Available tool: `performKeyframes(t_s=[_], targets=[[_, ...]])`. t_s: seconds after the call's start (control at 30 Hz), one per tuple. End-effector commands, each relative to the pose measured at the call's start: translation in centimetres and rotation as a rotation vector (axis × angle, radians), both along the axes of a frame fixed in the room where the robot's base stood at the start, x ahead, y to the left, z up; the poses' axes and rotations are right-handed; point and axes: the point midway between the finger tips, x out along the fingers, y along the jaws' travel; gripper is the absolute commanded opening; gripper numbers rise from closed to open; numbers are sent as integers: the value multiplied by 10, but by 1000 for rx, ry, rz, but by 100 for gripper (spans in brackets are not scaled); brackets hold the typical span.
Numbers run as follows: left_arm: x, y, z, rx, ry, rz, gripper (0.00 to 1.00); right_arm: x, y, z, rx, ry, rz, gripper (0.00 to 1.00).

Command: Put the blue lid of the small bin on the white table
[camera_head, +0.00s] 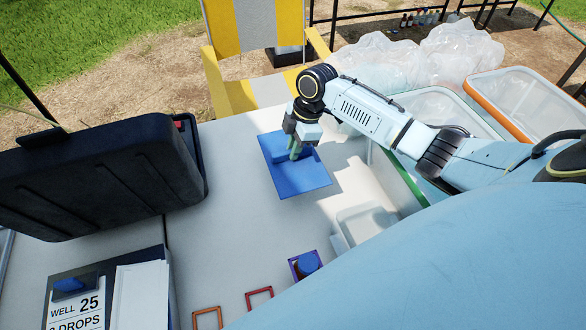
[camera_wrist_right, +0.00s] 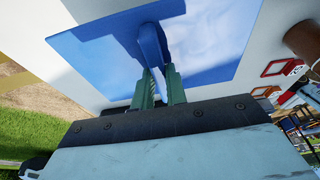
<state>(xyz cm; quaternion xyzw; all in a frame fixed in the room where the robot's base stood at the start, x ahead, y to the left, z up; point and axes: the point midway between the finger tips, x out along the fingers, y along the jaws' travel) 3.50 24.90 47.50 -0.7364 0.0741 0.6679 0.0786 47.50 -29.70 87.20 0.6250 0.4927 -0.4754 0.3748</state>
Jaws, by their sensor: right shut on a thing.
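The blue lid (camera_head: 312,182) is a flat square plate with a raised handle, over the middle of the white table (camera_head: 225,150). My right gripper (camera_head: 295,152) is above it, shut on the lid's handle. In the right wrist view the green fingertips (camera_wrist_right: 160,78) pinch the handle of the lid (camera_wrist_right: 215,40) from both sides. I cannot tell whether the lid's underside touches the table or is slightly above it. The small white bin (camera_head: 364,222) stands open to the right, partly hidden by my body. My left gripper is not in view.
A dark case (camera_head: 100,180) stands at the left, with a WELL 25 board (camera_head: 75,308) in front. Small coloured square frames (camera_head: 258,298) lie near the front, one holding a blue-capped item (camera_head: 307,264). A yellow-striped chair (camera_head: 240,60) is behind. Table left of the lid is clear.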

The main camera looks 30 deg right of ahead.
Motion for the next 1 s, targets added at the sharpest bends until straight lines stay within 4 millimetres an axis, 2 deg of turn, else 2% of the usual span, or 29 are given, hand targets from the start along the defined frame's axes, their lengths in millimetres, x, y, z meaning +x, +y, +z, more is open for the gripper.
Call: performKeyframes(t_s=[0.03, 0.1, 0.37, 0.53, 0.93, 0.97, 1.0], targets=[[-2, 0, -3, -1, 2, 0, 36, -1, 1, -13, 2, 4, -1, 0], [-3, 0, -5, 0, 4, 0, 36, -1, 1, -25, 2, 3, -1, 0], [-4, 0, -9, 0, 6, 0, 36, 0, 1, -47, 0, 1, -1, 0], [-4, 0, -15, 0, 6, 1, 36, -1, 1, -72, 1, 2, -1, 0], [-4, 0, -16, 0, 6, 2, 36, 0, 1, -78, 0, -1, -1, 0], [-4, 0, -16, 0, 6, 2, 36, 0, 0, -79, -1, 0, -1, 15], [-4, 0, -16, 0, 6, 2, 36, 0, 1, -78, -1, 0, 0, 20]])
